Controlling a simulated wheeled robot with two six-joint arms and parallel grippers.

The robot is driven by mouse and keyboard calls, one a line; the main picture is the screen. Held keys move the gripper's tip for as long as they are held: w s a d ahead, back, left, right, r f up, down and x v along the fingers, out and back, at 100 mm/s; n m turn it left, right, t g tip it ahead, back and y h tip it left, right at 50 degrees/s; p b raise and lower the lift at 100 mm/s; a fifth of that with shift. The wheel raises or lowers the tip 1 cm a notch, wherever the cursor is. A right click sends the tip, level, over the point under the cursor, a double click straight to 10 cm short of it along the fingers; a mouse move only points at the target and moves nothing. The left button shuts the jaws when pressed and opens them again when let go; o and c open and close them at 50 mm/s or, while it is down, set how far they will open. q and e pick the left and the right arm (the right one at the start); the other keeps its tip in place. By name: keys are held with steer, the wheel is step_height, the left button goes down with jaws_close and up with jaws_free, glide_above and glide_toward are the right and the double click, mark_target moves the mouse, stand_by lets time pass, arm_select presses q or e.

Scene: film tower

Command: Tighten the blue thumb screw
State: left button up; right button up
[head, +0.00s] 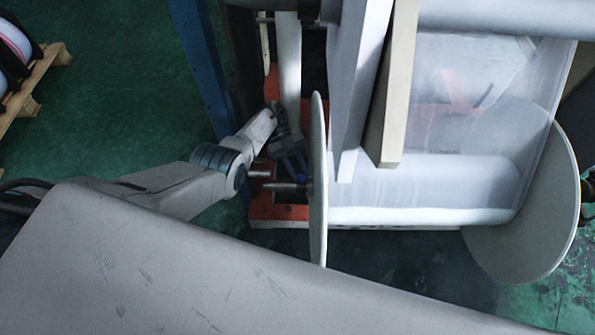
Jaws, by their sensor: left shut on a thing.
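My left arm reaches in from the left, and my left gripper (288,154) is beside the left roll disc (318,180), just above the grey shaft end (290,188). The blue thumb screw (297,166) shows as a small dark-blue part between the fingers, partly hidden by them. The gripper is shut on it. How far the screw is turned in cannot be told. My right gripper is not in view.
A film roll (420,188) lies between the left disc and a larger right disc (525,200). A beige bar (393,85) and a blue post (203,65) stand close by. A wooden pallet (40,80) is at the far left. Green floor (120,100) is open at left.

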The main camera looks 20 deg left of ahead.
arm_select(q)
steer(key=shift+s+f+m, duration=0.1)
steer(key=shift+f+m, duration=0.05)
steer(key=shift+m, duration=0.15)
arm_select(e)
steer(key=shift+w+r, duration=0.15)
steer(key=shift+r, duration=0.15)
arm_select(q)
steer(key=o, duration=0.9)
steer(key=shift+c, duration=0.2)
steer(key=shift+o, duration=0.7)
